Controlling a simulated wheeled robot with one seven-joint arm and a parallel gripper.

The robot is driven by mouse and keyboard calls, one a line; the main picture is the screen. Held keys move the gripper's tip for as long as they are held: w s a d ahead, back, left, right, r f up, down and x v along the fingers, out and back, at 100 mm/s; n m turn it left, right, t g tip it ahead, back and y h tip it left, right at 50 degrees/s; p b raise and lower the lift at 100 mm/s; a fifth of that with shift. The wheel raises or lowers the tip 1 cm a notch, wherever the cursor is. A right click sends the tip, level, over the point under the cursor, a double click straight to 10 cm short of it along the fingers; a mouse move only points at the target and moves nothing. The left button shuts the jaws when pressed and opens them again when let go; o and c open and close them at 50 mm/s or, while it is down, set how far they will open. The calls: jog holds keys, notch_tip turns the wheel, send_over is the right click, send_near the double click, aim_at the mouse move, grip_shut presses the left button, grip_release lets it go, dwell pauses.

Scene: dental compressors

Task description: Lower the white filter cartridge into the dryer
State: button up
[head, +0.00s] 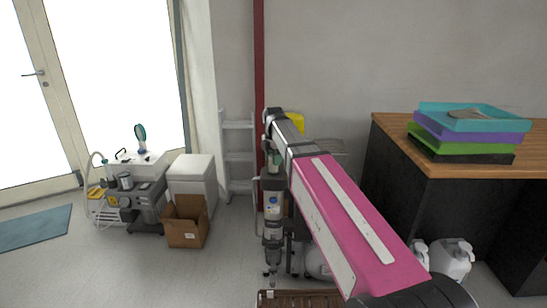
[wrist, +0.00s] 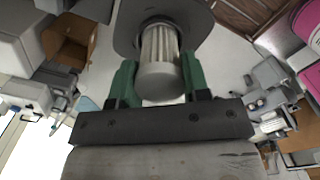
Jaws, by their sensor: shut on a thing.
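The white filter cartridge (wrist: 160,45) is ribbed, with a smooth rounded near end, and shows in the wrist view. My gripper (wrist: 158,75) is shut on it, with one green finger on either side. Beyond the cartridge is a dark grey round part (wrist: 190,14), which may be the dryer's top; its outer edge is cut off by the frame. The cartridge's far end is hidden, so I cannot tell whether it is inside that part or above it. In the head view my gripper (head: 272,268) points down, and its grasp is too small to make out.
A cardboard box (head: 187,222) and a dental cart (head: 140,195) stand at the left. A brown slatted thing (head: 300,298) lies at the bottom. A wooden-topped counter (head: 445,165) bears coloured trays (head: 465,130); white jugs (head: 450,258) stand below it. The left floor foreground is clear.

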jog(key=shift+f, duration=1.75)
jog(key=shift+r, duration=0.15)
jog(key=shift+r, duration=0.6)
jog(key=shift+f, duration=0.25)
jog(key=shift+f, duration=0.55)
jog(key=o, duration=1.1)
jog(key=shift+c, duration=0.2)
jog(key=shift+r, duration=0.1)
notch_tip(320, 180, up, 11)
jog(key=shift+f, duration=0.15)
